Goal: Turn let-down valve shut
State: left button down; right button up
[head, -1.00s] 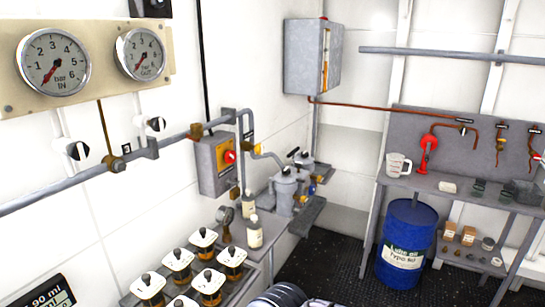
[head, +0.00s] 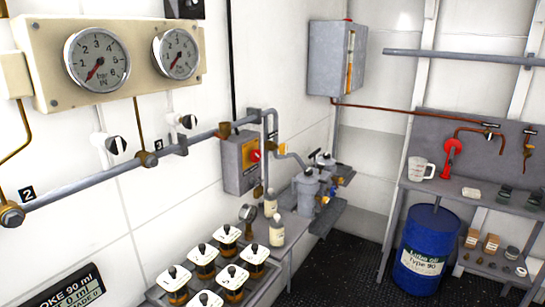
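Neither of my grippers is in view. No readable label names the let-down valve, so I cannot tell which fitting it is. Two black-and-white knobs, a left one (head: 116,145) and a right one (head: 188,121), sit on the wall below the two gauges. A grey pipe (head: 95,182) runs along the wall beneath them, with brass fittings at its left end (head: 12,214) and middle (head: 147,159). Tags "2" and "3" are beside these fittings. The left gauge (head: 97,60) and right gauge (head: 175,52) are on a cream panel.
A tray of sample jars (head: 203,262) stands below the pipe. A grey box with a red knob (head: 240,165) and grey filter housings (head: 306,190) are beyond. A blue drum (head: 428,235) stands under the right bench (head: 455,195). Dark floor shows between.

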aim_at(283, 148)
jog(key=u, duration=0.35)
jog(key=i+l+u, duration=0.15)
jog(key=u, duration=0.2)
jog(key=i+l+u, duration=0.15)
jog(key=l+u, duration=0.2)
jog(key=i+l+u, duration=0.1)
jog(key=l+u, duration=0.25)
jog(key=j, duration=0.1)
